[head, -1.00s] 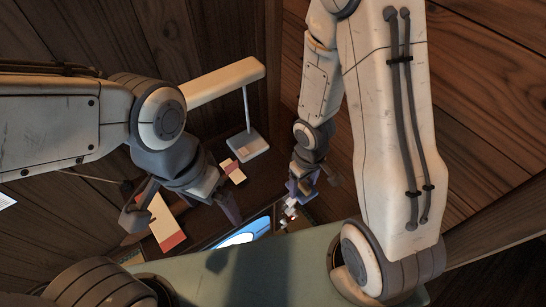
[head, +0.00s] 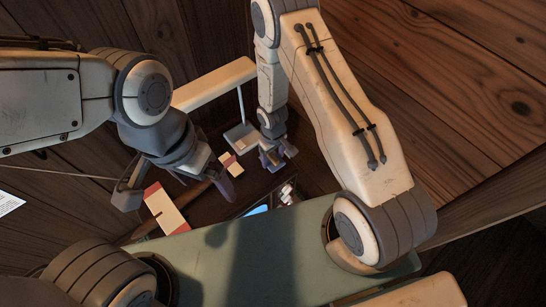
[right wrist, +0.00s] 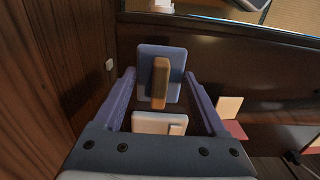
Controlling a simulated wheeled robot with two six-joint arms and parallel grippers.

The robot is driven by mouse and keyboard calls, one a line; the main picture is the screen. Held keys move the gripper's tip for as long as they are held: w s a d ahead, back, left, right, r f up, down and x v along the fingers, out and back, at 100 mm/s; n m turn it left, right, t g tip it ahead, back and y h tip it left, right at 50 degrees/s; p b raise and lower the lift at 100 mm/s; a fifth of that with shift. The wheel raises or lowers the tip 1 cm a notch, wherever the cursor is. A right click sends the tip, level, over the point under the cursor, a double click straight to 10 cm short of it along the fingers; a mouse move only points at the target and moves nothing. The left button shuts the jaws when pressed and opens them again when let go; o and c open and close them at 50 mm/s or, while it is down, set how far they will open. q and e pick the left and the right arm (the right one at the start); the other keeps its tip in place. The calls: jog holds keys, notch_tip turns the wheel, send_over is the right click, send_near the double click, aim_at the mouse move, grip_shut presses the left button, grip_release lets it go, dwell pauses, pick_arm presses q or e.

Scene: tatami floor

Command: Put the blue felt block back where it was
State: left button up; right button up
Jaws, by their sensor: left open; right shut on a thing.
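The blue felt block (right wrist: 145,66) has a brown wooden grip on its face. In the right wrist view it sits between the two fingertips of my right gripper (right wrist: 160,74), which is shut on it. In the head view my right gripper (head: 272,158) is over the dark desk, just right of the white lamp base; the block is small and partly hidden there. My left gripper (head: 178,190) is open and empty, above the red-and-cream items at the left of the desk.
A lamp with a white base (head: 241,137) and a long cream head (head: 215,84) stands near the back wall. A red-and-cream item (head: 165,208) and a smaller one (head: 231,163) lie on the desk. Small white pieces (head: 288,193) and a lit screen (head: 258,210) lie nearer the front.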

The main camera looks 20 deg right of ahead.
aim_at(272, 163)
notch_tip(272, 163, down, 4)
jog(key=b, duration=0.3)
jog(key=shift+w+f, duration=0.1)
jog(key=shift+f, duration=0.1)
jog(key=shift+r, duration=0.1)
jog(key=o, duration=1.3)
notch_tip(272, 163, up, 5)
jog(key=p, duration=0.3)
jog(key=shift+p, duration=0.35)
notch_tip(272, 163, up, 5)
jog(key=shift+a+r+b, duration=0.1)
jog(key=shift+r+b, duration=0.1)
jog(key=shift+b, duration=0.1)
jog(key=shift+r, duration=0.8)
